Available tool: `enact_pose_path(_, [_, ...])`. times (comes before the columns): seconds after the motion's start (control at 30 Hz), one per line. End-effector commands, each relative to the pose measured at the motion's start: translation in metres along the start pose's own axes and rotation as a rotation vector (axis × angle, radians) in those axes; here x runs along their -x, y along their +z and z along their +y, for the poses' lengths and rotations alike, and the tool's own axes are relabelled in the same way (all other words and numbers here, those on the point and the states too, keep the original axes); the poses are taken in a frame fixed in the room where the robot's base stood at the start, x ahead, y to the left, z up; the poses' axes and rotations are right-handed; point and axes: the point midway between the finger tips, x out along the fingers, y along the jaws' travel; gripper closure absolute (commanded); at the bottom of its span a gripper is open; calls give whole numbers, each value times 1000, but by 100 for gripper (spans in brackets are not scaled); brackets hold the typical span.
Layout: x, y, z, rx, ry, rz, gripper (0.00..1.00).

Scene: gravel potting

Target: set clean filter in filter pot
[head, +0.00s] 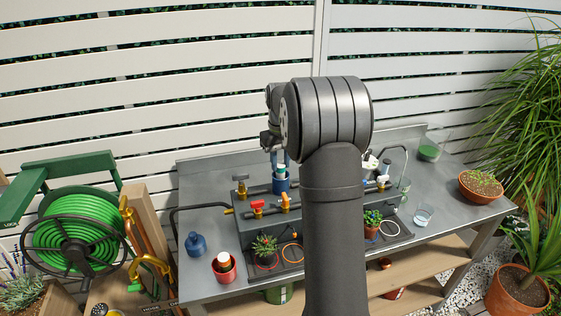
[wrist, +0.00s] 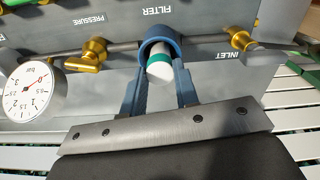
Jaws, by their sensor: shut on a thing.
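The filter, a white cylinder with a teal band, shows in the wrist view (wrist: 159,66) and in the head view (head: 280,171). My gripper (head: 280,160) is shut on it, with one blue-grey finger on each side in the wrist view (wrist: 161,76). The blue filter pot (head: 281,187) stands directly below the filter in the head view. In the wrist view its rounded wall (wrist: 160,33) curves around the filter's far end, under the label FILTER. How far the filter reaches into the pot is hidden.
Brass valves (wrist: 91,54) (wrist: 243,41) flank the pot, with a pressure gauge (wrist: 34,90) at left. A red valve (head: 257,206) and potted plants (head: 265,247) sit at the front.

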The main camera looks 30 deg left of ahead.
Motion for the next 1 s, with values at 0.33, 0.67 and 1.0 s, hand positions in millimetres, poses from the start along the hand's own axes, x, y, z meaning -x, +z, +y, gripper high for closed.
enact_pose_path(0.33, [-4, 0, 0, 0, 0, 1, 100])
enact_pose_path(0.67, [-7, 0, 0, 0, 0, 1, 50])
enact_pose_path(1.0, [5, -1, 0, 0, 1, 3, 50])
